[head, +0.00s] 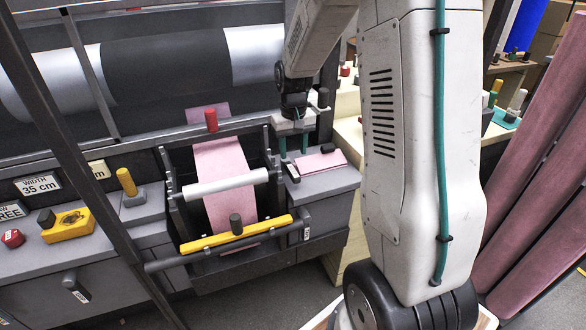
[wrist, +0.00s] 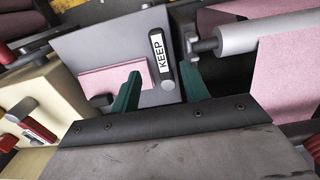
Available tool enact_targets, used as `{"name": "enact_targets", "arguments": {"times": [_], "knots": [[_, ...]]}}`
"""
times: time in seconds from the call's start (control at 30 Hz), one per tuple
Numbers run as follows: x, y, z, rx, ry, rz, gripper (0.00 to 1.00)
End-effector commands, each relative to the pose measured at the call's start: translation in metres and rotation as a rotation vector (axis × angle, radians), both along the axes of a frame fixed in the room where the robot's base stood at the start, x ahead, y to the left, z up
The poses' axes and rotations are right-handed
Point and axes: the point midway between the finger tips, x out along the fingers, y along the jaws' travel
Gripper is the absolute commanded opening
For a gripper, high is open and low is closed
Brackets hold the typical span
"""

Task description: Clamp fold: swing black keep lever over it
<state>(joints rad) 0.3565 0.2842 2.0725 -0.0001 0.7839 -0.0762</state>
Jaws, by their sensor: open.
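The black keep lever (wrist: 155,36), with a white KEEP label, lies on a grey ledge (wrist: 98,48) beside the pink felt fold (wrist: 115,77), not across it. In the head view the lever (head: 292,174) lies left of the fold (head: 318,164). My gripper (head: 293,151) is open and points down above the ledge. In the wrist view its two green fingers (wrist: 159,69) appear one on each side of the lever's lower end. I cannot tell how high the fingertips are above the ledge, and no contact with the lever shows.
A white roller (head: 225,184) with a pink felt strip (head: 217,158) stands left of the ledge. A yellow bar (head: 235,233) crosses in front of it. A short black knob (head: 328,148) stands by the fold. Upright pink rolls (head: 535,200) fill the right side.

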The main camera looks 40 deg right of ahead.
Motion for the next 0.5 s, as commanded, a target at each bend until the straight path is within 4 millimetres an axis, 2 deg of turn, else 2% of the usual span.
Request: {"name": "enact_targets", "arguments": {"times": [0.3, 0.5], "knots": [[-0.001, 0.001, -0.049, 0.001, 0.004, 0.000, 0.45], [0.000, 0.001, -0.070, 0.001, 0.003, 0.001, 0.45]]}}
